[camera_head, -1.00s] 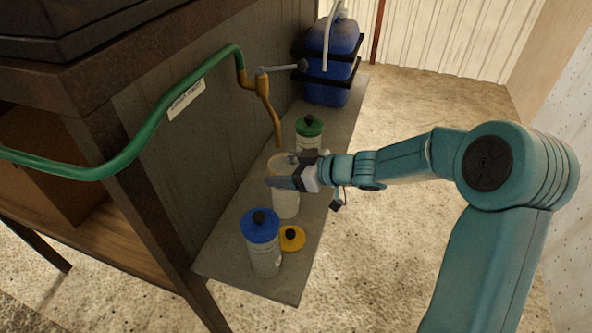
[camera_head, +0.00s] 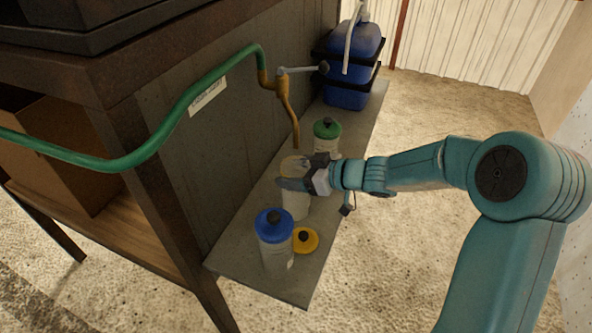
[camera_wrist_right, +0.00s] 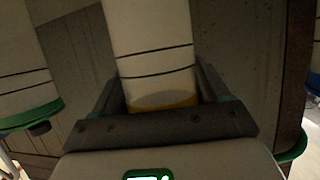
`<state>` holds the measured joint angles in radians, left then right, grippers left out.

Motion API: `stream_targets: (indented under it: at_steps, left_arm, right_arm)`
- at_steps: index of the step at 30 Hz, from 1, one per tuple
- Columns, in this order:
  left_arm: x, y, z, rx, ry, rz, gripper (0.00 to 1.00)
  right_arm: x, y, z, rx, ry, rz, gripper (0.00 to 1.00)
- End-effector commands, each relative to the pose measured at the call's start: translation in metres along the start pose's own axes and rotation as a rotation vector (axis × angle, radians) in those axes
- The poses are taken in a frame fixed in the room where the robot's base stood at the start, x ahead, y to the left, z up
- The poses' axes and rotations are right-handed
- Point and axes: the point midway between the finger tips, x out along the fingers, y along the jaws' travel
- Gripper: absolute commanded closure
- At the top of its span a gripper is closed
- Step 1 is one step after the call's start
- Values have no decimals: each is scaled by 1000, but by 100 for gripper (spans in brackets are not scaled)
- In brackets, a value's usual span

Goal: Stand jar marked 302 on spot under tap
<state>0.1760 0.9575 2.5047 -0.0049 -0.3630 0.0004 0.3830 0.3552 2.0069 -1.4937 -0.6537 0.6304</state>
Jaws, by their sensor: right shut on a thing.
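A pale open jar (camera_head: 295,206) with no lid stands on the narrow grey shelf (camera_head: 262,278), beneath the brass tap (camera_head: 284,98). My right gripper (camera_head: 297,182) is shut around its upper part. In the right wrist view the jar (camera_wrist_right: 155,50) sits between the fingers (camera_wrist_right: 162,105), with dark lines on its wall and a yellowish band at its end. No number is readable on it. A blue-lidded jar (camera_head: 275,250) stands in front of it and a green-lidded jar (camera_head: 326,142) behind it. Whether the held jar touches the shelf is hard to tell. My left gripper is out of view.
A yellow lid (camera_head: 305,240) lies on the shelf beside the blue-lidded jar. A green hose (camera_head: 165,140) runs to the tap, with a grey lever (camera_head: 302,69) above. A blue container (camera_head: 348,75) stands at the shelf's far end. Open floor lies to the right.

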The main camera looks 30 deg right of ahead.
Motion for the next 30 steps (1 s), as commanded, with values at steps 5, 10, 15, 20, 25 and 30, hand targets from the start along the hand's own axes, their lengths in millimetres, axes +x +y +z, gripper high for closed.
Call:
stream_targets:
  at_steps: [5,10,15,20,25,30]
  left_arm:
    - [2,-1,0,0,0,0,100]
    - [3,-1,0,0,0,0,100]
    - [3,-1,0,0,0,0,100]
    - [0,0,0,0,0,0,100]
    - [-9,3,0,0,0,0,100]
    - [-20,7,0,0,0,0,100]
  right_arm:
    - [2,0,4,0,0,0,74]
    - [2,0,5,-1,0,0,6]
    - [2,0,5,-1,0,0,0]
    - [-4,0,4,0,0,1,0]
    - [-37,1,2,1,-1,5,0]
    - [-84,1,2,1,-2,6,0]
